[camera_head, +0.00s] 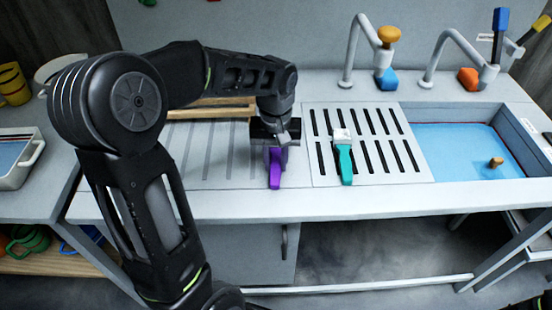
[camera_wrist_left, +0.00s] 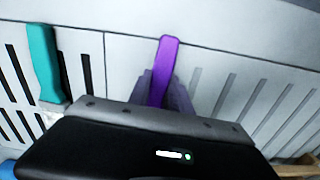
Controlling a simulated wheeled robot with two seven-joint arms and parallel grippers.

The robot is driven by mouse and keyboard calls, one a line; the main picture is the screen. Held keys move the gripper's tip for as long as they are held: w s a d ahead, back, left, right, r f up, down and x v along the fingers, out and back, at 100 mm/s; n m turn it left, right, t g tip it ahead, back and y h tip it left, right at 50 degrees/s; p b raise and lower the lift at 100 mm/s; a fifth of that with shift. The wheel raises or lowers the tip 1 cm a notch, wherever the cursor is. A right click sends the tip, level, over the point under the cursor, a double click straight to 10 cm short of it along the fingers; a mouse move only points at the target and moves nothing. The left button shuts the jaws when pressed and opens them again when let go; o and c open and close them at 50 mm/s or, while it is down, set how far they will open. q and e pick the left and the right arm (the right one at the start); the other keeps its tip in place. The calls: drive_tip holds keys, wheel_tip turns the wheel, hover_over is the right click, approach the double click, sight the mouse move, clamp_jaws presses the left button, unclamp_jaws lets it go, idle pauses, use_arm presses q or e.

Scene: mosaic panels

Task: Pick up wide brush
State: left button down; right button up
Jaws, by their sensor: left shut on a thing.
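A purple-handled tool (camera_head: 275,172) is at the front of the grooved drainboard, its handle pointing towards the front edge. My left gripper (camera_head: 277,150) is over it and shut on it. In the left wrist view the purple handle (camera_wrist_left: 163,72) sticks out between the fingers; its head is hidden. A teal-handled brush (camera_head: 345,163) with a pale head lies on the slotted rack to the right, apart from the gripper. Its teal handle also shows in the left wrist view (camera_wrist_left: 42,62). I cannot tell whether the held tool is the wide brush. My right gripper is not in view.
The slotted rack (camera_head: 400,148) lies between the drainboard and a blue-water sink (camera_head: 452,152) with a floating stopper-like piece (camera_head: 496,162). Two taps (camera_head: 365,50) rise behind. A wooden strip (camera_head: 210,108) lies behind the gripper. A white tray (camera_head: 18,170) stands far left.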

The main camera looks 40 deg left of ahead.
sight(276, 166)
use_arm(q)
wheel_tip(276, 166, up, 10)
idle(0.4)
drive_tip(key=shift+f, duration=0.15)
idle(0.4)
